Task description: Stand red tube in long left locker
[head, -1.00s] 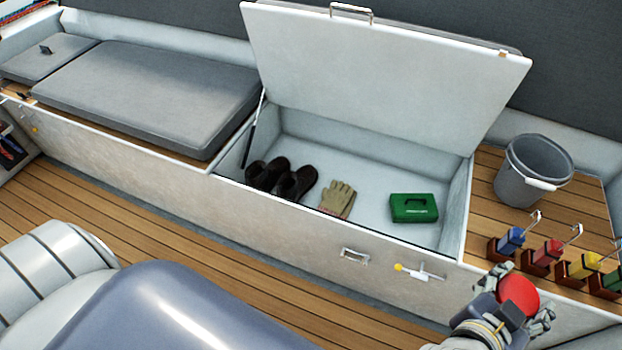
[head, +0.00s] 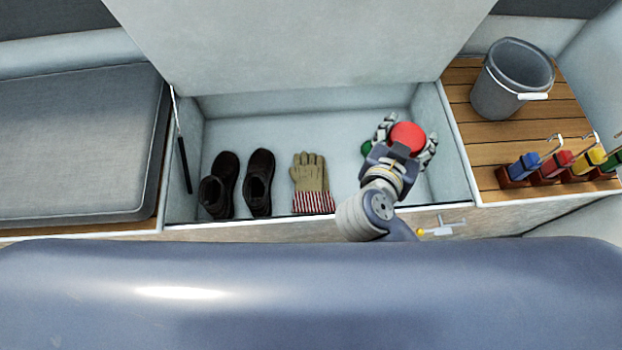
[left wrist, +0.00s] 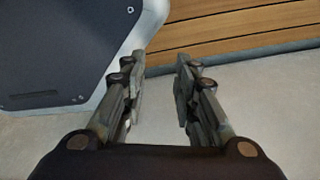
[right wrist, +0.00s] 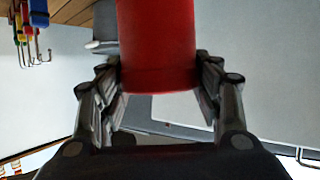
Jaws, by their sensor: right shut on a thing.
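The red tube (head: 407,137) is in my right gripper (head: 405,140). In the head view its round red end faces the camera, over the right part of the open locker (head: 340,180). In the right wrist view the red tube (right wrist: 157,45) stands between the two fingers (right wrist: 160,85), which are shut on it. Whether it touches the locker floor cannot be told. My left gripper (left wrist: 158,90) is empty, its fingers apart, above a pale floor; it is out of the head view.
Inside the locker are dark boots (head: 258,182), a glove (head: 312,183) and a green case (head: 366,149) mostly hidden by my right gripper. The raised lid (head: 290,45) stands behind. A grey bucket (head: 505,85) and coloured-handled items (head: 553,165) are at right. A grey cushion (head: 75,140) is at left.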

